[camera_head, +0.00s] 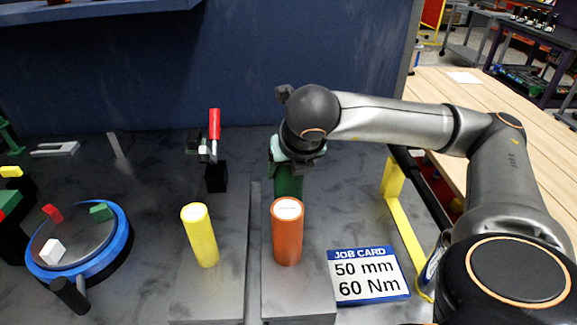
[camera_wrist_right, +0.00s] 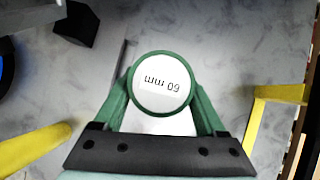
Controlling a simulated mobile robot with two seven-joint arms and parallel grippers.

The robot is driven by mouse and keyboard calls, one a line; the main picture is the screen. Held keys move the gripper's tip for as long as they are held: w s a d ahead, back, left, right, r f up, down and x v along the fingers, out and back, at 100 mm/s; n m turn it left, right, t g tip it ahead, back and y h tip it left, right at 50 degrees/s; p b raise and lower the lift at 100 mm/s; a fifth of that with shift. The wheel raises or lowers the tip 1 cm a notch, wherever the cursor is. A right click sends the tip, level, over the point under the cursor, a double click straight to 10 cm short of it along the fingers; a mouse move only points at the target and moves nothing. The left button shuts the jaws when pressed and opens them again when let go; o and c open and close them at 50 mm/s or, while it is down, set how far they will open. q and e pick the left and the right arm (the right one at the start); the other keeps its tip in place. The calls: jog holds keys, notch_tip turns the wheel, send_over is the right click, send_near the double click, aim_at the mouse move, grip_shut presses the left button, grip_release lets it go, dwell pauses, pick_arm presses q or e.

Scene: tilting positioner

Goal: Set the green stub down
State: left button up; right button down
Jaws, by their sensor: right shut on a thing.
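The green stub (camera_head: 288,184) is upright behind the orange cylinder, at the middle of the bench in the head view. In the right wrist view its round white top, marked 60 mm, shows the green stub (camera_wrist_right: 163,84) between the fingers. My right gripper (camera_head: 290,155) is shut on it from above. The stub's lower end is hidden behind the orange cylinder, so I cannot tell whether it touches the bench. My left gripper is not in view.
An orange cylinder (camera_head: 287,238) and a yellow cylinder (camera_head: 201,240) stand on grey blocks. A job card (camera_head: 368,276) reads 50 mm, 60 Nm. A blue-rimmed turntable (camera_head: 125,240), a red-handled clamp (camera_head: 214,125) and a yellow bracket (camera_head: 405,230) stand around. Bare bench lies between clamp and stub.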

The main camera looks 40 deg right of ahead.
jog(key=shift+r, duration=0.1)
jog(key=shift+f+b, duration=0.25)
jog(key=shift+b, duration=0.1)
jog(key=shift+c, duration=1.6)
grip_release()
jog(key=o, duration=0.3)
